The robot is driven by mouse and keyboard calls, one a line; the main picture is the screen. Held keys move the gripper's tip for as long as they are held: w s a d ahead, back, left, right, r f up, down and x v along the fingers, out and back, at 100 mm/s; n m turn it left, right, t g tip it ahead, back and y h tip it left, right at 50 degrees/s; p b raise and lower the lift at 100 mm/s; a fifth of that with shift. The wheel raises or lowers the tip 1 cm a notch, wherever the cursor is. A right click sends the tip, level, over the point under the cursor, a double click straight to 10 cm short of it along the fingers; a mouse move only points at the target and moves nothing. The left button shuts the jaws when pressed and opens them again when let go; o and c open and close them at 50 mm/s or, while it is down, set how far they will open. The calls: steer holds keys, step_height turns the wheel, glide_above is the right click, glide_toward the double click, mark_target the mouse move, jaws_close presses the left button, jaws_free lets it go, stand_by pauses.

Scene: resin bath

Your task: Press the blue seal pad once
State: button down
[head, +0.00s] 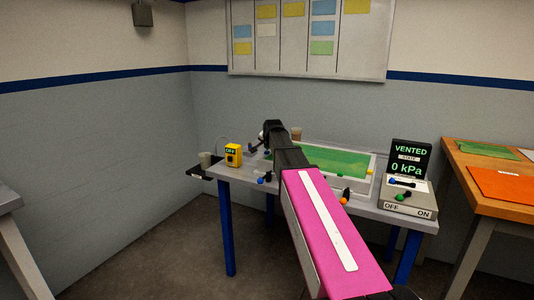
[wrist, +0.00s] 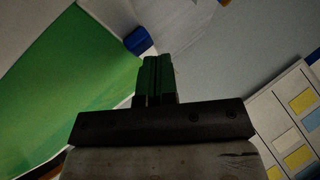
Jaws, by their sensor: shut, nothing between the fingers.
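A blue block (wrist: 138,41), which looks like the blue seal pad, shows in the wrist view at the edge of the green sheet (wrist: 75,85). My gripper (wrist: 157,60) is shut and empty. Its fingertips appear close to the blue block, just right of and below it in the picture; I cannot tell whether they touch. In the head view my pink and black arm reaches over the table with the green-covered bath (head: 345,162), and hides the gripper's fingers and part of the bath's left side.
A control box (head: 408,202) with a display (head: 409,160) reading VENTED, 0 kPa stands at the right. Coloured knobs sit along the bath's front.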

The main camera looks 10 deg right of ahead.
mark_target(268, 152)
steer(key=shift+f, duration=0.45)
stand_by(0.5)
steer(key=shift+r, duration=0.9)
steer(key=shift+r, duration=2.55)
